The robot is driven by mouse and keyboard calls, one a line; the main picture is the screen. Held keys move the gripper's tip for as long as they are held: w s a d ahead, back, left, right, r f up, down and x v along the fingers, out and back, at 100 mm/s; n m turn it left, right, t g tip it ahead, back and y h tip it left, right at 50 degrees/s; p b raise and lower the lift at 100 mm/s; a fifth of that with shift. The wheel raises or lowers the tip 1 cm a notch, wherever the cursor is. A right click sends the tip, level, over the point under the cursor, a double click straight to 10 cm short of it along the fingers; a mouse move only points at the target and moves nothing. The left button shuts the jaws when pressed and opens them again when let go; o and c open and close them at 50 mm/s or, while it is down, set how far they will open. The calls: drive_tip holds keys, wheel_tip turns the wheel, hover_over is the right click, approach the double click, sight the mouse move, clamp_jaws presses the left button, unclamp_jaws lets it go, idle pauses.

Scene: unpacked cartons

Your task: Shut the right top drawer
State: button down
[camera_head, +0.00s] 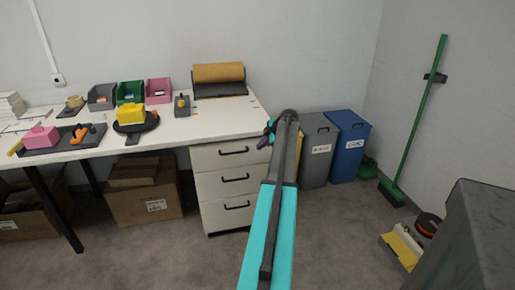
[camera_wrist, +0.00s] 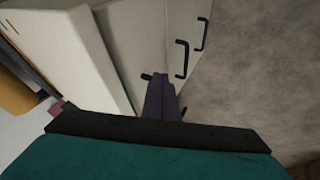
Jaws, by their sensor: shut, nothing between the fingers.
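A white drawer unit under the right end of the desk has three drawers stacked. The top drawer (camera_head: 215,158), with a black bar handle (camera_head: 233,152), looks nearly flush; I cannot tell if a small gap remains. In the wrist view its pale front (camera_wrist: 128,45) fills the upper middle. My gripper (camera_head: 267,137) is at the right end of the top drawer, near the desk corner. In the wrist view my dark fingers (camera_wrist: 161,78) are together and empty, their tips close to a black handle (camera_wrist: 147,77). Contact with the drawer is unclear.
The white desk (camera_head: 170,133) overhangs the drawers and bears bins, a tape dispenser and a paper roll. A grey bin (camera_head: 316,150) and a blue bin (camera_head: 349,147) stand to the right. Cartons (camera_head: 145,195) lie under the desk. Floor before the drawers is clear.

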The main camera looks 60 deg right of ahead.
drive_tip(key=v, duration=0.7)
drive_tip(key=shift+s+r, duration=0.15)
drive_tip(key=shift+r, duration=0.25)
